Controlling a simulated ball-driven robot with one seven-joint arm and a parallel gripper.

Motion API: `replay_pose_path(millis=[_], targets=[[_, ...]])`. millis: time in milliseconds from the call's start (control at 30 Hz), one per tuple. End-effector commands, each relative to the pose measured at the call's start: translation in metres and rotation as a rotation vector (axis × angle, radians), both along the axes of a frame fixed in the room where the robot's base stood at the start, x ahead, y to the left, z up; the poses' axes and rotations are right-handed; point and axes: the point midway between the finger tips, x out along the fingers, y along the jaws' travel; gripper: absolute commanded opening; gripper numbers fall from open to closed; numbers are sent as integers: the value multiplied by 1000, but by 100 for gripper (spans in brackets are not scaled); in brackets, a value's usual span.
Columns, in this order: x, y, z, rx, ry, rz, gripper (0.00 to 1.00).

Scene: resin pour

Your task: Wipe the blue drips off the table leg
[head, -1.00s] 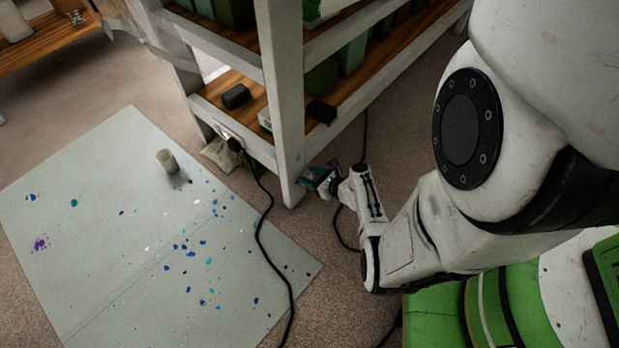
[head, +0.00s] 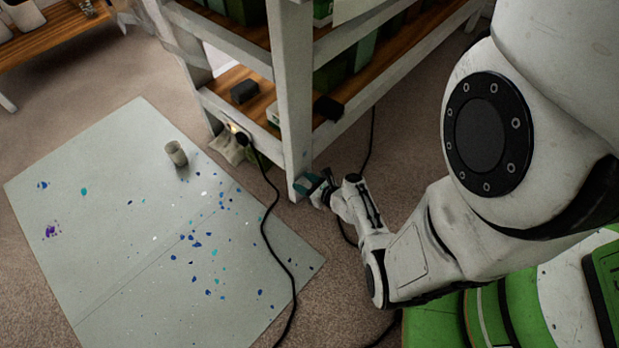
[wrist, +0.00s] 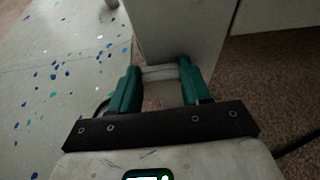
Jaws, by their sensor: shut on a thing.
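The white table leg (head: 293,100) stands upright at the near corner of the shelved table. It also fills the top middle of the wrist view (wrist: 178,30). My gripper (head: 308,184) is low beside the foot of this leg. In the wrist view, the teal fingers of my gripper (wrist: 158,74) are shut on a pale thing, perhaps a folded cloth (wrist: 158,73), which is at or very near the leg's lower end. I cannot tell whether it touches.
A grey floor sheet (head: 110,215) carries blue, teal and purple spots and a small cup (head: 176,153). A black cable (head: 265,225) runs across its right edge. The lower shelf (head: 262,95) holds dark blocks.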

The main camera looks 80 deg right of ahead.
Motion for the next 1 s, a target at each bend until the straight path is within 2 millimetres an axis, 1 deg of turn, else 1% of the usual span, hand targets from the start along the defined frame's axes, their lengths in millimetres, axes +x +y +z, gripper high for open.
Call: replay_pose_path(millis=[33,67,267,700,867,1000], targets=[[5,3,2,-2,-5,11,23],[6,4,2,-2,-5,11,23],[2,4,4,-2,-4,6,23],[-16,-20,3,-2,0,2,23],[-18,-23,2,-1,0,0,23],[-22,-30,2,-2,0,0,23]])
